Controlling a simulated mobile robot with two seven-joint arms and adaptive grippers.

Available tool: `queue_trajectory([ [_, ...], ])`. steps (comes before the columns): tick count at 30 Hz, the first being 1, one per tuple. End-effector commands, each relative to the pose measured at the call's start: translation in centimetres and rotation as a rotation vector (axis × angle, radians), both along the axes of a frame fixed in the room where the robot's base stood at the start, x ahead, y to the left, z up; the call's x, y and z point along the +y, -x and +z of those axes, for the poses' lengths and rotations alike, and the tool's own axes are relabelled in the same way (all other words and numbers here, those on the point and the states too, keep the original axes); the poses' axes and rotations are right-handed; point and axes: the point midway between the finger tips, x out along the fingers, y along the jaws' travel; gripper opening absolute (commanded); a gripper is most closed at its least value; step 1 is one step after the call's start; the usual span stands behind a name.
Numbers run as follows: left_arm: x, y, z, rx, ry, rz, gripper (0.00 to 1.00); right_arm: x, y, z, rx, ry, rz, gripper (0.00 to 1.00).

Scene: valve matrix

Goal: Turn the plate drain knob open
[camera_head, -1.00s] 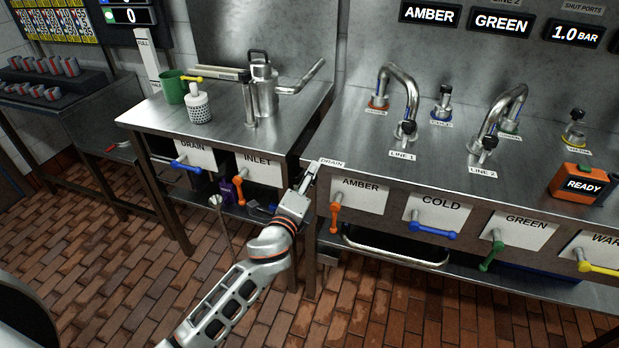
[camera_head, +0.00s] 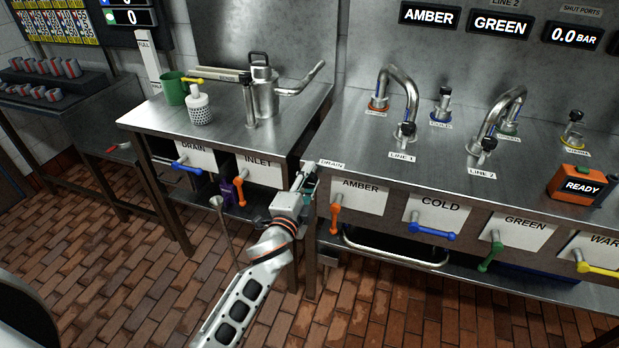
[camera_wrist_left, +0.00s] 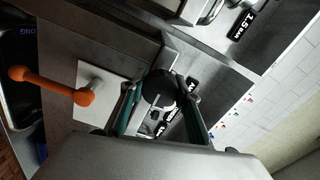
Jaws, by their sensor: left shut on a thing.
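A small DRAIN label (camera_head: 331,164) lies at the left front corner of the right steel bench. My left gripper (camera_head: 305,178) is at the bench's left edge beside that label and hides the knob in the head view. In the left wrist view a dark round knob (camera_wrist_left: 158,86) sits between the two fingers of my left gripper (camera_wrist_left: 161,98), which is shut on it. How far the knob is turned cannot be told. My right gripper is in neither view.
An orange AMBER handle (camera_head: 335,217) hangs close to the right of my left gripper. The left bench has an orange INLET handle (camera_head: 240,192) and a blue DRAIN handle (camera_head: 187,167). A pressure display (camera_head: 574,36) reads 0.0 BAR.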

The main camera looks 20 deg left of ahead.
Motion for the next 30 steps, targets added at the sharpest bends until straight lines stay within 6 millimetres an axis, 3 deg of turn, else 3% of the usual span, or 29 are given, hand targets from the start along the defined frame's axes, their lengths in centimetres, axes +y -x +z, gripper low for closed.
queue_trajectory([
  [11, 0.0, 0.0, 0.0, 0.000, 0.010, -0.001, 0.10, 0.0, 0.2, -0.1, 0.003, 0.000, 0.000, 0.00],
  [12, 0.0, 0.0, 0.0, 0.000, 0.010, -0.001, 0.34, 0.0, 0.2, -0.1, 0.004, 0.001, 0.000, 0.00],
  [14, -0.1, 0.0, 0.0, 0.000, 0.010, -0.001, 0.49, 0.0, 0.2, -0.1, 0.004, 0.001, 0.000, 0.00],
  [25, 0.0, 0.2, 0.0, 0.001, 0.007, 0.000, 0.49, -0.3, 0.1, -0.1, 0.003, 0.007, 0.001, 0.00],
  [30, 0.1, 1.9, -0.2, 0.002, 0.007, 0.000, 0.49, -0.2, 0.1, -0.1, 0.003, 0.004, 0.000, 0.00],
])
